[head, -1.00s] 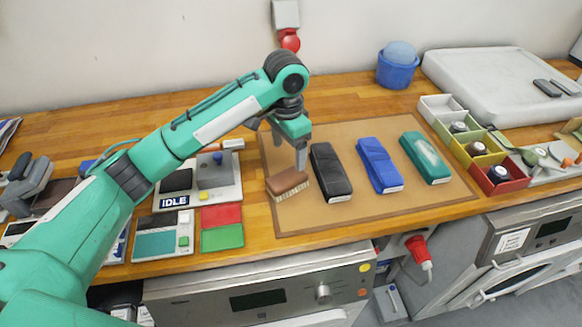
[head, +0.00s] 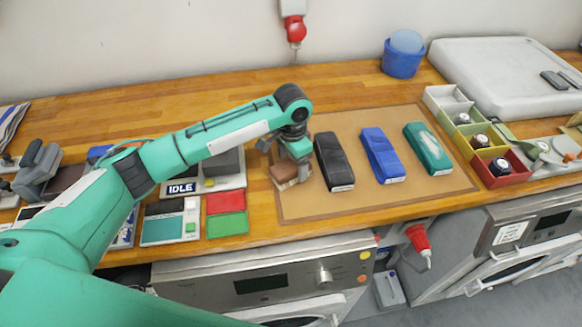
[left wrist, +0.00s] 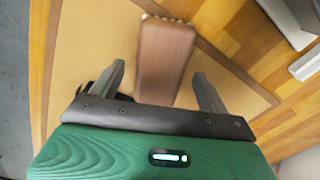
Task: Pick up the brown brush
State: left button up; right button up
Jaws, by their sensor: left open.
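The brown brush (head: 284,171) lies on the brown mat (head: 340,207) at its left end, with its pale bristles showing at the edge. In the left wrist view the brush's brown back (left wrist: 165,60) shows between the two fingers. My left gripper (head: 296,173) is low over the brush, partly hiding it. In the left wrist view the left gripper (left wrist: 160,85) is open, with one finger on each side of the brush and gaps between. My right gripper is not in view.
Red and green pads (head: 226,222) and a device marked IDLE (head: 181,188) lie left. Small coloured bins (head: 493,166) stand farther right.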

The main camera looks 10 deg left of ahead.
aim_at(292, 165)
pick_arm(q)
jog(key=shift+f, duration=1.1)
jog(key=c, duration=1.2)
jog(key=shift+o, duration=0.2)
jog(key=shift+r, duration=0.15)
jog(key=shift+w+r, duration=0.1)
jog(key=shift+r, duration=0.45)
notch_tip(292, 165, up, 19)
jog(key=b, duration=0.2)
jog(key=shift+f, duration=0.15)
